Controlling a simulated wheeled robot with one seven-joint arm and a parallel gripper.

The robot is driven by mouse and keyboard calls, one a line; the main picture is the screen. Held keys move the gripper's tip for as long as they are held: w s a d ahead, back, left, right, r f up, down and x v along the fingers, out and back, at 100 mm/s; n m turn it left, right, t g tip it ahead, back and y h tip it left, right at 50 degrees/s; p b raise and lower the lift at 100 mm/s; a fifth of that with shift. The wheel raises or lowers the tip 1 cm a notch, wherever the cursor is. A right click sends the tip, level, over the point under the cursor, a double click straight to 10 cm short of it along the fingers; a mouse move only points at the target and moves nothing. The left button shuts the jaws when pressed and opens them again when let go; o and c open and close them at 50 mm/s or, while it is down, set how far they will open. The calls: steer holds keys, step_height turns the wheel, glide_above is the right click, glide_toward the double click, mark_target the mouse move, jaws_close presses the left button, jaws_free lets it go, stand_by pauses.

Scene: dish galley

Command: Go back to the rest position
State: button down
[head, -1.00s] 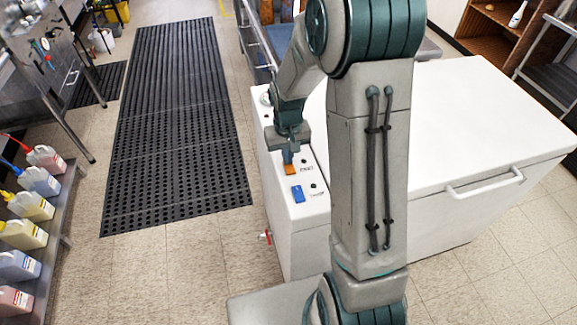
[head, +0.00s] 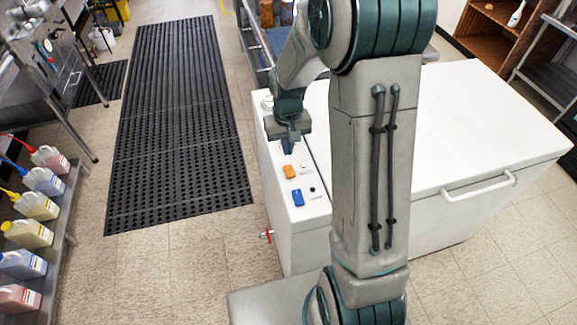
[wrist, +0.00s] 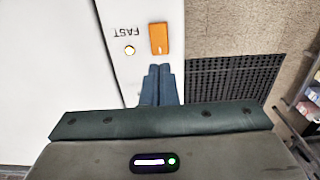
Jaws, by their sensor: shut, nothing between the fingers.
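My gripper (head: 288,147) is shut and empty, its fingers together just above the white machine's control strip. In the head view it is just beyond the orange switch (head: 289,171), apart from it. In the wrist view the closed fingers (wrist: 160,84) are beside the orange switch (wrist: 158,39). A small lit indicator (wrist: 130,50) glows next to the word FAST. A blue switch (head: 297,197) is nearer to me on the same strip. My arm column hides part of the white machine (head: 470,130).
A black floor mat (head: 175,120) lies to the left of the machine. A shelf (head: 62,235) with several coloured jugs stands at the far left. A wooden shelf (head: 490,35) is at the back right. Open tiled floor lies between the mat and the jugs.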

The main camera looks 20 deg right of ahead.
steer(key=shift+r, duration=0.5)
steer(key=s+r+t, duration=0.3)
steer(key=s+r, duration=1.3)
steer(key=s, duration=0.3)
steer(key=shift+s, duration=0.1)
